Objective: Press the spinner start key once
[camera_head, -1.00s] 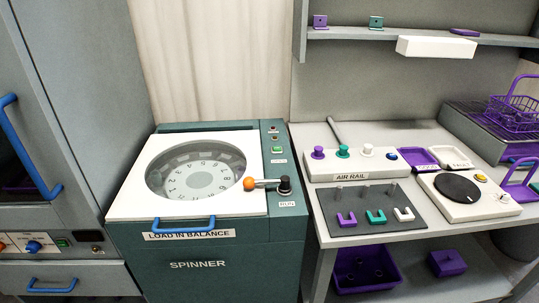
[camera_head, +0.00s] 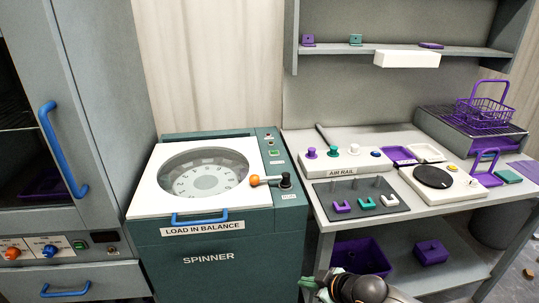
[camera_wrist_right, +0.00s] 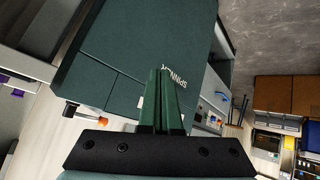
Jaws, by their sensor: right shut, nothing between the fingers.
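The spinner (camera_head: 215,262) is a dark green machine with a white lid around a round window (camera_head: 203,172). Its control strip runs along the right side of the top. The green key (camera_head: 274,153) sits on that strip, below small lamps (camera_head: 269,137), and nothing covers it. My right gripper (camera_head: 309,284) is low at the bottom edge of the head view, right of the spinner's front and well below the key. In the right wrist view its green fingers (camera_wrist_right: 162,98) are together and empty, with the spinner's front (camera_wrist_right: 140,62) beyond them. My left gripper is not in view.
An orange-knobbed lever (camera_head: 268,181) and black knob (camera_head: 286,181) sit below the key. A blue handle (camera_head: 200,218) crosses the lid's front. The air rail bench (camera_head: 425,212) stands close on the right, a cabinet (camera_head: 95,130) on the left. Space above the spinner is clear.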

